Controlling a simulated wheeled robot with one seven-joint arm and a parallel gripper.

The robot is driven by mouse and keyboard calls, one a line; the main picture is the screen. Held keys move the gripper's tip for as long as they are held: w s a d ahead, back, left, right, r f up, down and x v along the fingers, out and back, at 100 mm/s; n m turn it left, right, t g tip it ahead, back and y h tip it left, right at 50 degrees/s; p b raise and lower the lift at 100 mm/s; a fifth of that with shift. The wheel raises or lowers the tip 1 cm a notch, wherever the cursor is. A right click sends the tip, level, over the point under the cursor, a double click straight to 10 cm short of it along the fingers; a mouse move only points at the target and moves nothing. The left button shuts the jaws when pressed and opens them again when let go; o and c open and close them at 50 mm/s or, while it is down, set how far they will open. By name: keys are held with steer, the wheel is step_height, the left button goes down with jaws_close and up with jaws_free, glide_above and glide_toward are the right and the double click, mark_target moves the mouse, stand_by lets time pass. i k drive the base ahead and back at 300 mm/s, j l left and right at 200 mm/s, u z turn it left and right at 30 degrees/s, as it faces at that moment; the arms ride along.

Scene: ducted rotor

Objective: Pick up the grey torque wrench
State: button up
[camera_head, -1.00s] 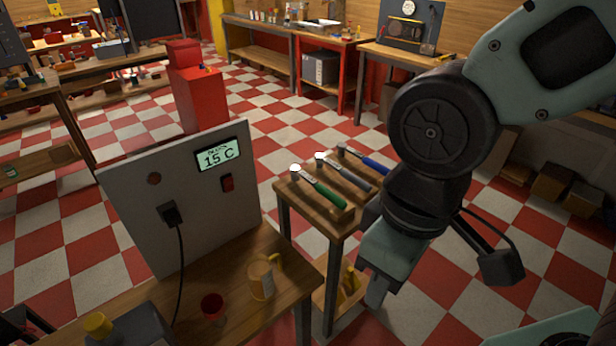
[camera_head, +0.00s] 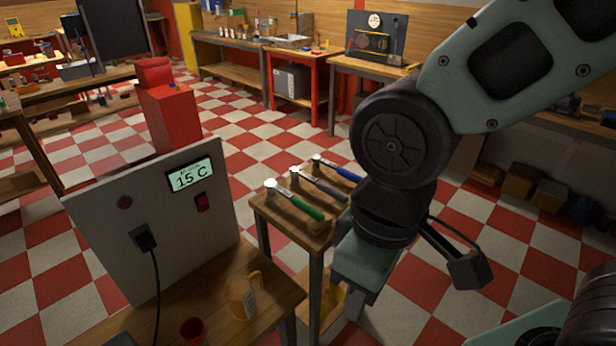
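The grey torque wrench (camera_head: 322,186) lies on a small wooden table (camera_head: 288,221) in the middle of the view. It is between a green-handled wrench (camera_head: 297,201) on its left and a blue-handled wrench (camera_head: 338,169) on its right. The wrenches lie roughly parallel, with their round heads toward the upper left. My gripper (camera_head: 354,306) points down beside the right front of this table, below the wrenches in the picture and apart from them. My arm hides part of the table's right side.
A grey panel (camera_head: 100,215) reading 15 C stands on a wooden bench (camera_head: 268,290) at the front left, with a yellow mug (camera_head: 243,296) and a red cup (camera_head: 193,331). A red cabinet (camera_head: 172,120) stands behind. Checkered floor is open beyond the small table.

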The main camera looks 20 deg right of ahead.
mark_target(295, 172)
steer(key=u, duration=2.55)
steer(key=z, duration=2.65)
steer(key=i+l, duration=0.25)
steer(key=i+l+u, duration=0.35)
steer(key=l+u, duration=0.15)
steer(key=l, duration=0.15)
steer(key=i+l+u, duration=0.25)
steer(key=l, duration=0.15)
steer(key=k, duration=0.1)
